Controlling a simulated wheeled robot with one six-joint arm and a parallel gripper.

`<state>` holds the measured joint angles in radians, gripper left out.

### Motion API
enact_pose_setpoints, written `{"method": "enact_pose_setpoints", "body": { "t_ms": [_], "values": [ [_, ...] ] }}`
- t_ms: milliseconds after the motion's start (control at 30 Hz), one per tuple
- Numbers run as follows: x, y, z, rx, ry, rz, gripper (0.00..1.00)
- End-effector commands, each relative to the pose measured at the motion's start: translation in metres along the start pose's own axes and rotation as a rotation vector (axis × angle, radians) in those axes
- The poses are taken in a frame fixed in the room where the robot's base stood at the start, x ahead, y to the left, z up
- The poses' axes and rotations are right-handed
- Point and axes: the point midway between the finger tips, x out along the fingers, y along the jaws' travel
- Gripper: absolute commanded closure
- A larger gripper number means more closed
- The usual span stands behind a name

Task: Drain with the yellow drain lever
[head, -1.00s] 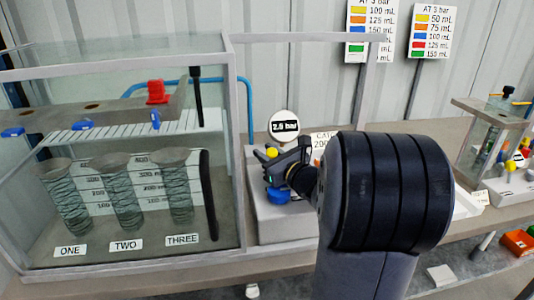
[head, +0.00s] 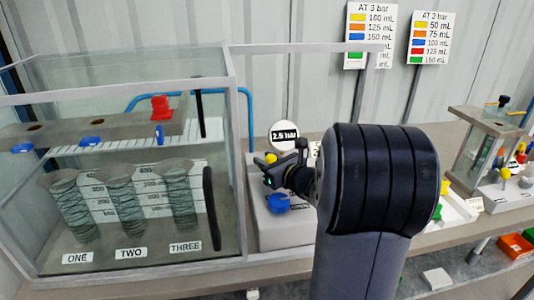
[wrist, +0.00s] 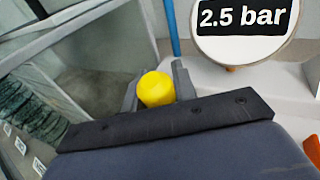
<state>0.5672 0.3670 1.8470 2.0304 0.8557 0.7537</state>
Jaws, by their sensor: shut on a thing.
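The yellow round knob, taken as the drain lever's end, shows in the head view (head: 271,158) and in the wrist view (wrist: 156,89). It stands on the grey pump block (head: 285,230), in front of the round 2.5 bar gauge (head: 284,136). My gripper (head: 272,172) is at the knob. In the wrist view the knob sits between the two fingertips (wrist: 155,85), and the gripper is shut on it. The lever's shaft is hidden behind my gripper.
A blue knob (head: 278,204) sits just below my gripper. A glass tank (head: 238,180) with three ribbed cylinders stands close on the left, with a red handle (head: 160,105) on top. Two signs (head: 432,40) hang behind. Another pump unit (head: 486,150) stands at the right.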

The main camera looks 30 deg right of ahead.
Motion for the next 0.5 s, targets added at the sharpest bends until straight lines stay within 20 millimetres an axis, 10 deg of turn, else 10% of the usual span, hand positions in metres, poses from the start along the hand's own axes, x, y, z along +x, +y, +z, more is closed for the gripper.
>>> {"method": "enact_pose_setpoints", "body": {
  "t_ms": [500],
  "values": [
    [0.017, -0.009, 0.006, 0.131, 0.261, 0.031, 1.0]
  ]
}}
